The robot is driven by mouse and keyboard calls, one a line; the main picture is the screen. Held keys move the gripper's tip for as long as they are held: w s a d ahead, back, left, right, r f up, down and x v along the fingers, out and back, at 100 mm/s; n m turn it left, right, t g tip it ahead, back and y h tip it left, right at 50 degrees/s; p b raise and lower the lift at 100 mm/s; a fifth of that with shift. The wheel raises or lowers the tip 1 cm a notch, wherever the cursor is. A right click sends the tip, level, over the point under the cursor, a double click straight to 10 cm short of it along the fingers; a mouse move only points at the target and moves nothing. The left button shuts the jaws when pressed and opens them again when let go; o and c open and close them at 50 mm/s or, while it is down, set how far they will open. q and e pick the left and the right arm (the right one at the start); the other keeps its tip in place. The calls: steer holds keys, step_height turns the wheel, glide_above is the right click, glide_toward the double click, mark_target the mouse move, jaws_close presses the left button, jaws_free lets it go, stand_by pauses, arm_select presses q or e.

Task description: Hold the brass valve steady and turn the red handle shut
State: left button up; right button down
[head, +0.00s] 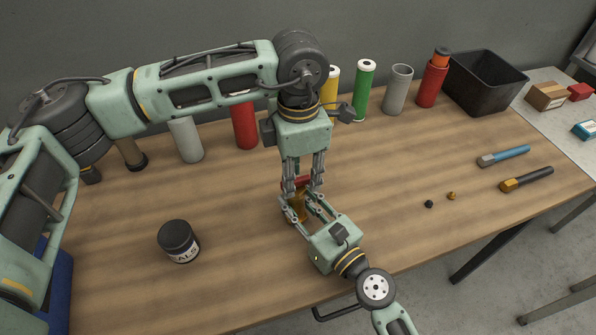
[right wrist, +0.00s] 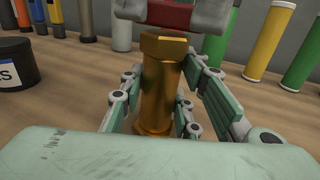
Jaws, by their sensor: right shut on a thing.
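The brass valve (right wrist: 162,90) stands upright in the right wrist view, a gold cylinder with a hexagonal top. In the head view only a little of the brass valve (head: 299,208) shows between fingers. My right gripper (head: 303,204) comes from the front and is shut on the valve's body. The red handle (right wrist: 168,15) sits above the brass top and is cut off by the picture's upper edge. My left gripper (head: 303,188) points straight down over the valve, its fingers on both sides of the red handle (head: 303,181). Whether they press on it I cannot tell.
A dark labelled jar (head: 178,241) stands left of the valve. Several coloured cylinders and a black bin (head: 485,82) line the back. Two tools, one blue-handled (head: 505,156), and two small pieces lie to the right. The wooden table (head: 390,180) is clear around the valve.

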mark_target(298, 178)
arm_select(q)
steer(key=shift+r, duration=0.1)
step_height(298, 178, up, 12)
stand_by(0.5)
arm_select(e)
steer(key=shift+a, duration=0.1)
steer(key=c, duration=1.2)
jaws_free()
